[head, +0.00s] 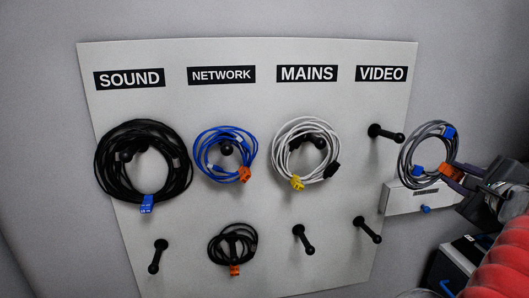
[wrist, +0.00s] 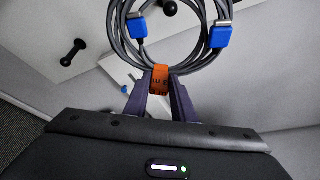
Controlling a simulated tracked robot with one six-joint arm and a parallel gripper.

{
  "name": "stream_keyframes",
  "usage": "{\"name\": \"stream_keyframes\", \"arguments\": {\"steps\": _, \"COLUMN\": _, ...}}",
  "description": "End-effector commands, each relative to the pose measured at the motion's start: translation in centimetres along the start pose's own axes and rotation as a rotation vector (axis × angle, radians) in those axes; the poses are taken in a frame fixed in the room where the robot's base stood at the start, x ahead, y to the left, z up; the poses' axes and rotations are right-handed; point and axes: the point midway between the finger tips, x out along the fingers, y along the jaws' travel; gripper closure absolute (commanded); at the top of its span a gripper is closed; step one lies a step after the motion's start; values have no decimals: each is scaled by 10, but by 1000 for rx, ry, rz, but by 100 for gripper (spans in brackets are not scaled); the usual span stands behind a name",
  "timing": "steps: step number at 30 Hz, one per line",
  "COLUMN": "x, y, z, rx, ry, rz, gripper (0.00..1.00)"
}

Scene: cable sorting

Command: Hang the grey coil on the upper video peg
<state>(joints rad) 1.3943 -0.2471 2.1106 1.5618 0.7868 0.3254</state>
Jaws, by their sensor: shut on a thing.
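The grey coil (head: 407,155) with blue connectors is held up at the right of the board in the head view. My gripper (head: 450,172) is shut on its orange tag at the coil's lower right. In the wrist view the grey coil (wrist: 120,42) stands above my gripper (wrist: 160,82), with the orange tag (wrist: 160,80) between the fingers. The upper video peg (head: 385,132) is black and bare, under the VIDEO label (head: 381,73), just left of the coil in the head view. The lower video peg (head: 367,230) is bare too.
The white board (head: 265,110) carries a black coil (head: 107,180) under SOUND, a blue coil (head: 200,160) under NETWORK and a white coil (head: 280,150) under MAINS. A small black coil (head: 213,250) hangs below NETWORK. A pale box (head: 402,198) with a blue knob is behind the grey coil.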

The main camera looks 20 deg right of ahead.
Motion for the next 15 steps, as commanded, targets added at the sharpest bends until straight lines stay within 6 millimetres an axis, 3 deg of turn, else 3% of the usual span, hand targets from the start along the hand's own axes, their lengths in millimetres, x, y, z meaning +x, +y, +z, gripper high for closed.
{"name": "stream_keyframes", "arguments": {"steps": 15, "x": 19, "y": 2, "z": 7, "rx": 1, "ry": -2, "rz": 0, "gripper": 100}}
